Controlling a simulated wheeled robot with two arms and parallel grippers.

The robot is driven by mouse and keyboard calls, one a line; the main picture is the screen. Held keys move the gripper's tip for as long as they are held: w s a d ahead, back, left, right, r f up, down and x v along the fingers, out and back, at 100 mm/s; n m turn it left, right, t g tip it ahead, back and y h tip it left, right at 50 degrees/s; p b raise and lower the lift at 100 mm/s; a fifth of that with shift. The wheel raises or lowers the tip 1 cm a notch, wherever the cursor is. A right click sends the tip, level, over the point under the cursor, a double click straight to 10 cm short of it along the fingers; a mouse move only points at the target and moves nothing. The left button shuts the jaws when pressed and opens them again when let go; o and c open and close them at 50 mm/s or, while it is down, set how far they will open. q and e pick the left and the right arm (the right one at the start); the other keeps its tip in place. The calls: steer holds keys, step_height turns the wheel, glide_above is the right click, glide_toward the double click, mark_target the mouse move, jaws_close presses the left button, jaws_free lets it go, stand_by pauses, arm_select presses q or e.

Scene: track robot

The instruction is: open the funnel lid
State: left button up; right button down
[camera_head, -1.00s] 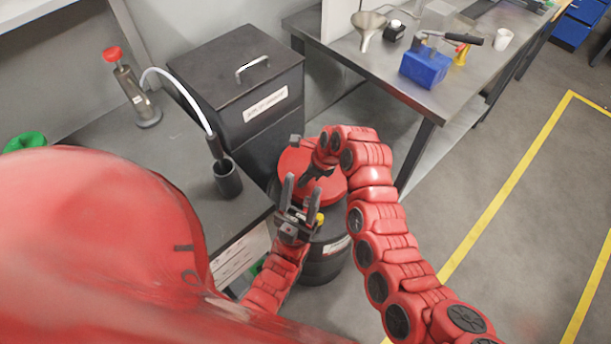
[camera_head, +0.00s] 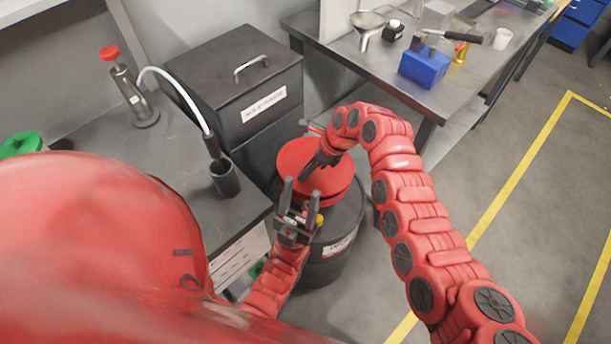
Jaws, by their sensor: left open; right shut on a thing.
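The red round funnel lid (camera_head: 297,155) is on the black drum (camera_head: 345,222) at the middle of the head view. Its flat top and part of its thick red side show. My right gripper (camera_head: 313,168) reaches over the lid from the right, its dark fingers shut on the lid; the exact hold point is small and partly hidden. My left gripper (camera_head: 295,195) is open, with its fingers pointing up, in front of the lid's near left side. It hides part of the lid and drum. I cannot tell whether it touches either.
A dark box (camera_head: 235,75) with a handle stands behind the drum. A bench at left bears a black cup (camera_head: 225,178) with a white tube and a red-topped pump (camera_head: 135,90). A metal table (camera_head: 440,97) at upper right bears a metal funnel (camera_head: 366,25) and a blue block (camera_head: 424,67).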

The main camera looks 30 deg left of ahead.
steer(key=shift+w+d+r+g+b, duration=0.15)
steer(key=shift+w+r+g+b, duration=0.15)
steer(key=shift+w+r, duration=0.1)
steer(key=w+d+r+g+b, duration=0.1)
steer(key=b, duration=0.4)
steer(key=shift+w+r+m+y, duration=0.15)
steer(key=shift+w+m+y, duration=0.05)
steer(key=shift+m+y, duration=0.1)
steer(key=shift+w+r+b, duration=0.1)
steer(key=shift+r+b, duration=0.2)
steer(key=shift+r, duration=0.55)
steer(key=shift+a, duration=0.1)
